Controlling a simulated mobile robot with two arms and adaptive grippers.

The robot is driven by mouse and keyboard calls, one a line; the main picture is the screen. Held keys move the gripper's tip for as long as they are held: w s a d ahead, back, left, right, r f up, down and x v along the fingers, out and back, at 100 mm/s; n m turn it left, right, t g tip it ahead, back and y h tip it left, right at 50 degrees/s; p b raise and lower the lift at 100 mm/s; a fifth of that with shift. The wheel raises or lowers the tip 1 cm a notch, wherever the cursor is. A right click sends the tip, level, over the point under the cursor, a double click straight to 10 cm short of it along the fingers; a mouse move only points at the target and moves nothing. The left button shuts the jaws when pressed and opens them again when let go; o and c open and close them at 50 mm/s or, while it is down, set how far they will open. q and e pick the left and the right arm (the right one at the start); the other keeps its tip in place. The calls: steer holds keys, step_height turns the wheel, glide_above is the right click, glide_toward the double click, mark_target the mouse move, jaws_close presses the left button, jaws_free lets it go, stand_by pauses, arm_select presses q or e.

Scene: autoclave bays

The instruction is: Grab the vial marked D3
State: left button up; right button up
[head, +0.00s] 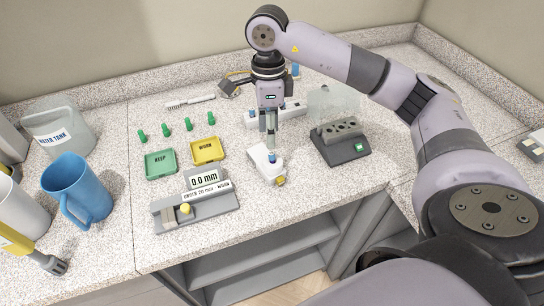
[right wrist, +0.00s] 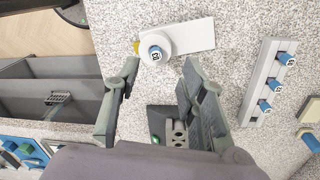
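A blue-capped vial (right wrist: 155,53) stands in the round holder of a white device (right wrist: 190,37); its cap label is too small to read for certain. In the head view the vial (head: 272,157) shows just below my right gripper (head: 269,143). In the right wrist view my right gripper (right wrist: 160,72) is open and empty, its fingers wide apart and the vial beyond the tips. A white rack (right wrist: 258,85) holds several blue-capped vials (right wrist: 265,105) with unclear labels; my gripper partly hides it in the head view. My left gripper is not in view.
A dark block with holes (head: 341,132) and a clear cover stands right of the gripper. A grey gauge reading 0.0 mm (head: 205,193), a green KEEP tray (head: 148,171) and a yellow WORN tray (head: 194,157) stand left. A blue jug (head: 75,188) stands farther left.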

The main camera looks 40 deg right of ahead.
mark_target(271, 153)
steer(key=shift+s+f, duration=0.1)
steer(key=shift+f, duration=0.4)
steer(key=f+p, duration=0.2)
steer(key=f, duration=0.1)
steer(key=shift+s+a+f, duration=0.1)
steer(key=shift+s+f, duration=0.2)
steer(key=shift+s, duration=0.1)
steer(key=shift+f, duration=0.55)
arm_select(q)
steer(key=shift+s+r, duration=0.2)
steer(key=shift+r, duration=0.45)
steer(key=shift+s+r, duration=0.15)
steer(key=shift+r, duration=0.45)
arm_select(e)
steer(key=shift+c, duration=0.6)
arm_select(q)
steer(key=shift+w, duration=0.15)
arm_select(e)
jaws_close()
steer(key=shift+r, duration=0.1)
